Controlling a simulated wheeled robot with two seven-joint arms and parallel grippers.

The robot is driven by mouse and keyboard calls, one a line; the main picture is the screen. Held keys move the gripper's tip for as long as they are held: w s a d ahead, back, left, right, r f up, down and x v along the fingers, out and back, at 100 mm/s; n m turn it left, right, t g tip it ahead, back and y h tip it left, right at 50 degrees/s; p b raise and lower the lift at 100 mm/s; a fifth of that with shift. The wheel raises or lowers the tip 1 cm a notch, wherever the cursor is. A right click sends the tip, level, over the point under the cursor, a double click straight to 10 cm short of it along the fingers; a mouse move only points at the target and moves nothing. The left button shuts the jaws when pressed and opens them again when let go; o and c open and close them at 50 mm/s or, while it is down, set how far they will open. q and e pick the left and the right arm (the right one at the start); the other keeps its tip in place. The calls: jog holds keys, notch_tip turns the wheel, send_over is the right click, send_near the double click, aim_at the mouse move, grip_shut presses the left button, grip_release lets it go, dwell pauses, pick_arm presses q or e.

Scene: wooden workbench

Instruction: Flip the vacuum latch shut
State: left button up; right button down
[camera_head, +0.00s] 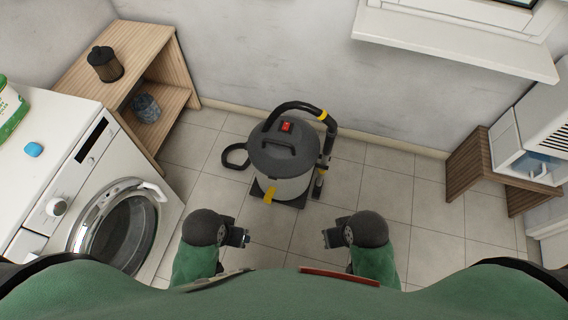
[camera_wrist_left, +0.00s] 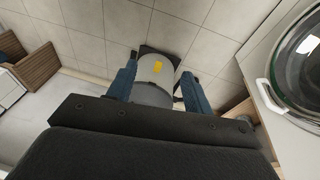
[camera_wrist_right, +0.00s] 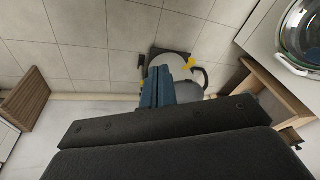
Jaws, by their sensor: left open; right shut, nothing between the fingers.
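The vacuum (camera_head: 284,160) stands on the tiled floor, with a dark lid, a red switch and a light grey drum. Its yellow latch (camera_head: 270,193) is on the near side of the drum and appears to stick out from it; it also shows in the left wrist view (camera_wrist_left: 157,66) and the right wrist view (camera_wrist_right: 188,65). My left gripper (camera_head: 245,237) is open and empty, nearer to me than the vacuum and apart from it. My right gripper (camera_head: 326,238) is shut and empty, also short of the vacuum, to the right.
A black hose (camera_head: 322,150) curves along the vacuum's right side. A washing machine (camera_head: 62,215) and a wooden shelf (camera_head: 130,48) stand at the left. A wooden stand (camera_head: 470,168) is at the right. Floor tiles between my grippers and around the vacuum are clear.

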jog(key=shift+w+d+r, duration=0.1)
jog(key=shift+w+d, duration=0.05)
